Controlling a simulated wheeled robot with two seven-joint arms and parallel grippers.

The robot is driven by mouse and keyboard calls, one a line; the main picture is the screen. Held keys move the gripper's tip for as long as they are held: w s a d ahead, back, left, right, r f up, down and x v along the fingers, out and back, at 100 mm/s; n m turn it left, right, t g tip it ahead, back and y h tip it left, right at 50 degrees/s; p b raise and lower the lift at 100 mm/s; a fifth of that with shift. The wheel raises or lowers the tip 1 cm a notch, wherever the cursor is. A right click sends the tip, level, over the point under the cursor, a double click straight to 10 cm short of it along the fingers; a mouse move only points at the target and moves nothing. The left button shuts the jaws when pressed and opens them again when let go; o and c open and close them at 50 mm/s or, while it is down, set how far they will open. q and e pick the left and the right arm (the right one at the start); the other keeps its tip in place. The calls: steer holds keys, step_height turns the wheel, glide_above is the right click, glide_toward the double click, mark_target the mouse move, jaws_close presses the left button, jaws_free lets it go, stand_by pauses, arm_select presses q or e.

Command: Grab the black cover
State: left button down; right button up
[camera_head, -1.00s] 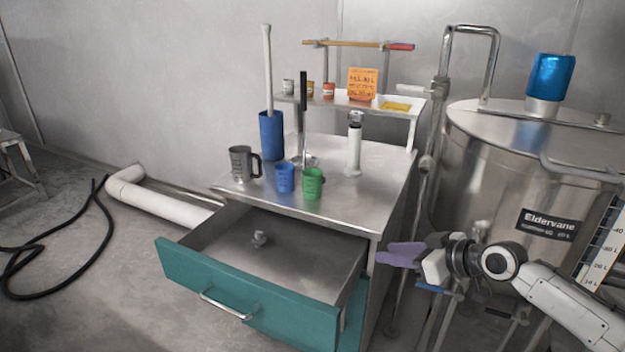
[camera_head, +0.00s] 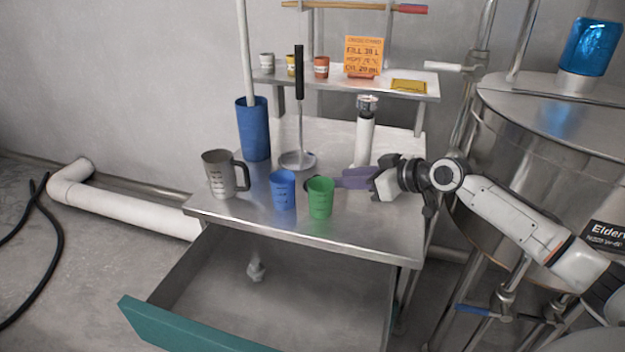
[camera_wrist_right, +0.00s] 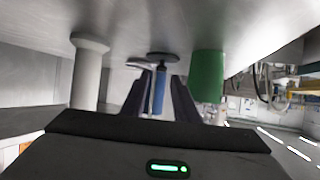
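My right gripper (camera_head: 350,178) is low over the table top, behind the green cup (camera_head: 320,198) and in front of the white cylinder (camera_head: 364,138). In the right wrist view, which is upside down, its two dark fingers (camera_wrist_right: 160,98) are apart with nothing between them. A small dark disc (camera_wrist_right: 163,56), which looks like the black cover, lies on the table ahead of the fingertips. In the head view it is mostly hidden behind the green cup, with only a dark edge (camera_head: 310,181) showing. My left gripper is not in view.
A blue cup (camera_head: 283,190), a grey jug (camera_head: 222,174), a tall blue container (camera_head: 254,128) and a ladle (camera_head: 298,160) stand on the table (camera_head: 345,238). An open drawer (camera_head: 190,328) is below. A shelf (camera_head: 345,88) is behind, and a steel tank (camera_head: 530,150) at right.

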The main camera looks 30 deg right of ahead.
steer(key=shift+x, duration=3.95)
steer(key=shift+s+a+r, duration=0.1)
steer(key=shift+a, duration=0.05)
jaws_close()
